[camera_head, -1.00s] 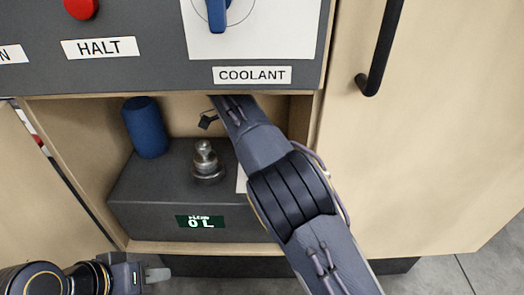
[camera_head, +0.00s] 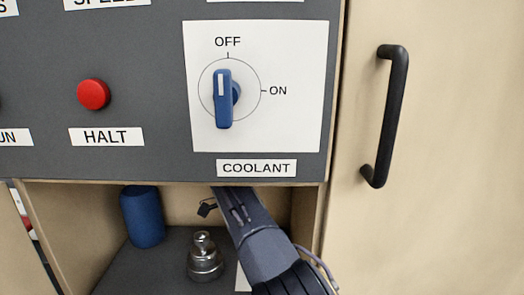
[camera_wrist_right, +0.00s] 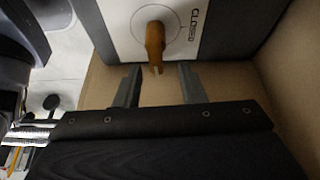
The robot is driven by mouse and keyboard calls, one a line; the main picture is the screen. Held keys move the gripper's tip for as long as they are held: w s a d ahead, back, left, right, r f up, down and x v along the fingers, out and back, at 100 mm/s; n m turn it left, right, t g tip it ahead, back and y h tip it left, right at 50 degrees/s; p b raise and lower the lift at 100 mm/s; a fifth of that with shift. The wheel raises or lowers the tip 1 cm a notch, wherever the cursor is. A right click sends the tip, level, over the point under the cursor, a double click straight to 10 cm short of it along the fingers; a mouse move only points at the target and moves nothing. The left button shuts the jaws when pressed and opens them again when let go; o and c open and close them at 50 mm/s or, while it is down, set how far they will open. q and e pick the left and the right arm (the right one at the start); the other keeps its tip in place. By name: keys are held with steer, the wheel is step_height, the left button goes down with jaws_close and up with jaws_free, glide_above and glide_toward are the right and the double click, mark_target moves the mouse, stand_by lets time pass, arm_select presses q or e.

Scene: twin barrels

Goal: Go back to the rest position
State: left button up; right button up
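My right arm (camera_head: 262,248) reaches from the bottom of the head view into the open compartment under the panel, and the panel hides its gripper there. In the right wrist view my right gripper (camera_wrist_right: 159,67) is open, with two grey fingers apart and nothing gripped. An orange handle (camera_wrist_right: 155,42) on a white plate marked CLOSED (camera_wrist_right: 195,28) is just beyond the fingertips, roughly in line with the gap between them. Whether they overlap in depth, I cannot tell. My left gripper is not in view.
The panel above has a blue COOLANT knob (camera_head: 223,98) pointing at OFF and a red HALT button (camera_head: 93,94). The compartment holds a blue cylinder (camera_head: 143,217) and a metal fitting (camera_head: 204,258) on a dark box. A black door handle (camera_head: 386,116) is at right.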

steer(key=f+b, duration=0.1)
steer(key=b, duration=0.1)
steer(key=shift+s+f+b, duration=0.2)
steer(key=shift+f+b, duration=0.15)
steer(key=shift+f, duration=0.05)
steer(key=shift+r+n, duration=0.1)
steer(key=shift+n, duration=0.2)
steer(key=shift+s+n+t, duration=0.15)
steer(key=shift+n+t, duration=0.35)
steer(key=shift+n, duration=0.4)
steer(key=shift+f+n, duration=0.2)
steer(key=shift+n, duration=0.3)
